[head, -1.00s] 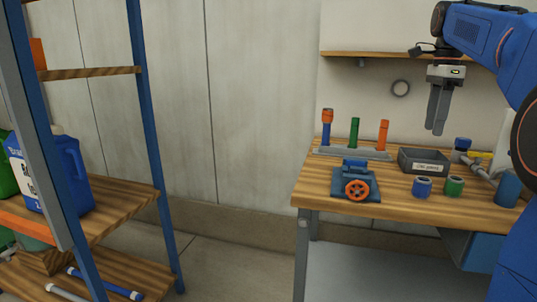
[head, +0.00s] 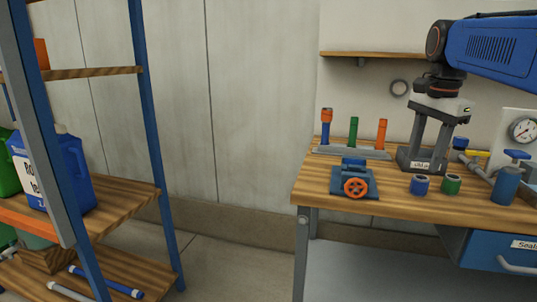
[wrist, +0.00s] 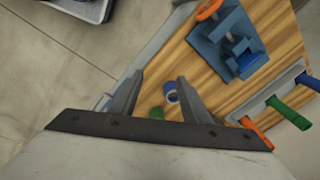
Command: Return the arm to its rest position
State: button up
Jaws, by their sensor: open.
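My gripper (head: 423,152) hangs over the right part of the wooden bench (head: 315,192) in the head view, its two grey fingers spread apart with nothing between them. It overlaps the dark labelled tray (head: 428,168) and hides part of it; I cannot tell how high above the bench the fingertips are. In the wrist view the open fingers (wrist: 160,78) frame a blue ring (wrist: 170,92) and a green ring (wrist: 156,112) on the bench beyond. My arm reaches in from the right edge of the head view.
A blue vise (head: 354,178) with an orange wheel and a rack (head: 350,151) of coloured tubes stand on the bench. A wooden wall shelf (head: 370,54) is behind the arm. A pressure gauge (head: 523,131) is at right. A blue-framed rack (head: 155,150) with jugs stands left; floor between is clear.

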jog(key=s+a+f+n+t, duration=0.1)
jog(key=s+a+f+n, duration=0.3)
jog(key=s+f+n, duration=0.3)
jog(key=s+a+f+n+t, duration=0.2)
jog(key=s+a+f+n, duration=0.3)
jog(key=s+f, duration=0.9)
notch_tip(320, 180, down, 5)
jog(key=n, duration=0.2)
jog(key=shift+s+n, duration=0.3)
jog(key=shift+s, duration=0.05)
